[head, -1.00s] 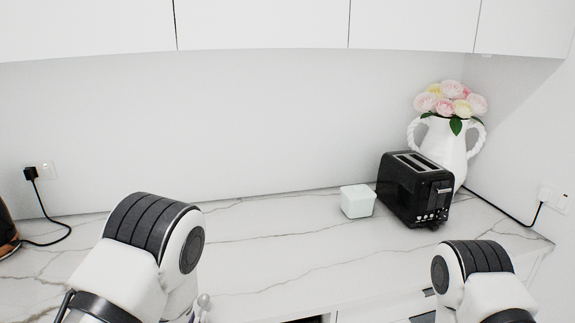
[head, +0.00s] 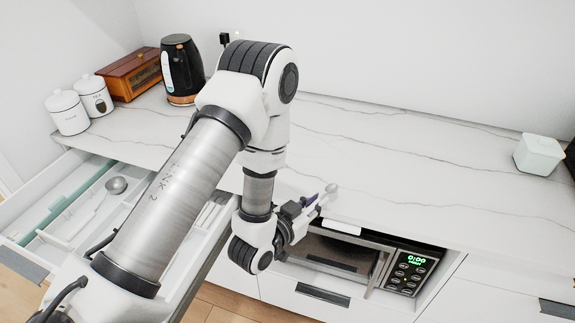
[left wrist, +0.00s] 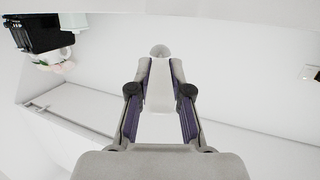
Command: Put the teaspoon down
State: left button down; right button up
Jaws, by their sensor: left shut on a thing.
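My left gripper (head: 312,205) is shut on the teaspoon (head: 332,188), just in front of the counter's front edge and above the microwave. Only a small, pale rounded end of the teaspoon shows past the fingertips in the head view. In the left wrist view the gripper (left wrist: 161,70) points away from the camera, with the teaspoon's rounded end (left wrist: 160,50) beyond its fingertips. I cannot tell whether the teaspoon touches the counter (head: 400,160). My right gripper is not in view.
An open drawer (head: 25,222) at left holds a larger spoon (head: 117,185). Canisters (head: 68,112), a wooden box (head: 132,72) and a black kettle (head: 182,68) stand at the back left. A pale square container (head: 538,155) stands at right. The middle counter is clear. The microwave (head: 408,272) sits below.

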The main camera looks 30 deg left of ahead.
pick_arm(q)
jog(key=s+a+n+y, duration=0.2)
jog(key=a+y, duration=0.1)
jog(key=a, duration=0.4)
jog(key=s+a+r+n+y, duration=0.1)
jog(key=s+a+n+y, duration=0.1)
jog(key=a, duration=0.5)
jog(key=shift+s+a+y, duration=0.4)
jog(key=shift+s, duration=0.35)
jog(key=shift+r, duration=0.1)
jog(key=p, duration=0.2)
send_over(284, 171)
jog(key=shift+f, duration=0.6)
notch_tip(284, 171, down, 3)
jog(key=shift+r+p, duration=0.15)
jog(key=shift+p, duration=0.55)
jog(key=shift+w+f, duration=0.1)
jog(key=shift+f, duration=0.3)
jog(key=shift+f+b, duration=0.2)
jog(key=shift+b, duration=0.2)
jog(key=c, duration=1.1)
grip_release()
